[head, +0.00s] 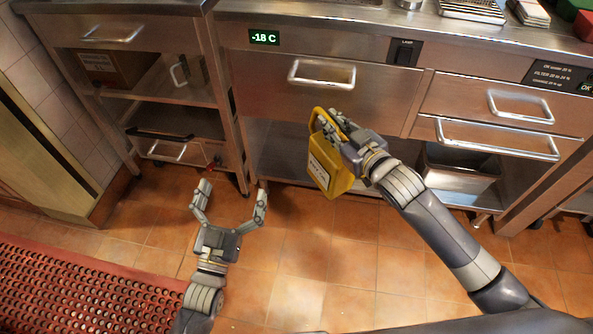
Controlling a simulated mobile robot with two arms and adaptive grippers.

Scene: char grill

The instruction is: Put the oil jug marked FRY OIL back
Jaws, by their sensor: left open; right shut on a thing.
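The yellow oil jug (338,172) hangs tilted from my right gripper (333,126), which is shut on its handle at the top. The jug is in front of the steel counter, at the opening below the wide drawer. A pale label shows on its left side, but its text is too small to read. My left gripper (229,204) is open and empty above the tiled floor, to the left of the jug and apart from it. The lower shelf (280,150) under the counter shows behind the jug and is partly hidden by it.
A steel bin (455,170) stands under the counter at the right. Drawers with bar handles (322,74) front the counter above. A steel cart (150,95) with a cardboard box (115,68) stands at the left. A red perforated mat (80,295) covers the floor at lower left.

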